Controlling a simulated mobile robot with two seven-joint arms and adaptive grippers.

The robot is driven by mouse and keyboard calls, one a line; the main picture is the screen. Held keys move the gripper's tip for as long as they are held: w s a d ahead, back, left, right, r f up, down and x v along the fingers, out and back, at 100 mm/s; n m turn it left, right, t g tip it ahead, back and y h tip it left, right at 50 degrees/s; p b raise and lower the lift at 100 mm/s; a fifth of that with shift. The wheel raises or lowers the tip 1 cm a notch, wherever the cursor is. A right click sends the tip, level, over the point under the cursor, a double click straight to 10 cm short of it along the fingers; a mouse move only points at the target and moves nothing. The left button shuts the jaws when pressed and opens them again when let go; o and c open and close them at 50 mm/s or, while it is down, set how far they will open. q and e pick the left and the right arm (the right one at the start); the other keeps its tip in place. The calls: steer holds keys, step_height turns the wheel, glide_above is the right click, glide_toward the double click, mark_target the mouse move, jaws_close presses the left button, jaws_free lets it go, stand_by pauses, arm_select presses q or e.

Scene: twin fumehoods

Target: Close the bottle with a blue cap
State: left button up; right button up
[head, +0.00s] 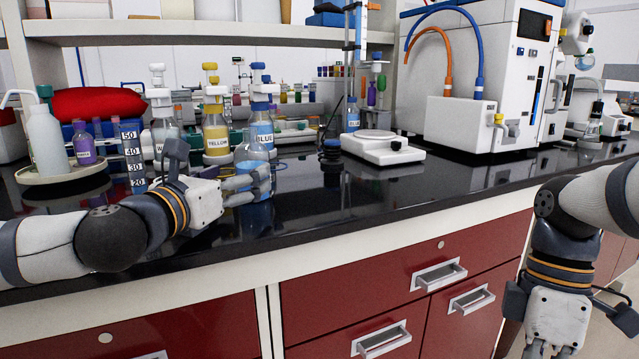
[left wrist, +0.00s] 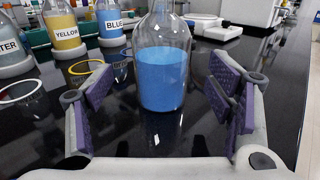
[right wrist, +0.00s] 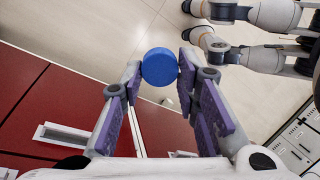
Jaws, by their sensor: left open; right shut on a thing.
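A clear glass bottle with blue liquid (left wrist: 163,78) stands upright on the black bench. Its top is cut off in the left wrist view. My left gripper (head: 247,183) is open, with its fingers on either side of the bottle; in the left wrist view gaps show between the purple pads and the glass. In the head view the fingers partly hide the bottle. My right gripper (right wrist: 160,80) is shut on a round blue cap (right wrist: 159,66), held at its fingertips. In the head view this gripper (head: 548,351) hangs low in front of the red drawers, fingertips at the bottom edge.
Bottles labelled YELLOW (head: 215,135) and BLUE (head: 262,132) stand behind the bottle, near a water bottle (left wrist: 10,45). Yellow (left wrist: 86,67) and white rings lie on the bench. A white stirrer plate (head: 383,149) stands farther right. The bench front right of the bottle is clear.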

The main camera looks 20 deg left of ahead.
mark_target(250, 129)
arm_select(q)
steer(key=w, duration=0.5)
steer(key=shift+w+a, duration=0.15)
stand_by(0.3)
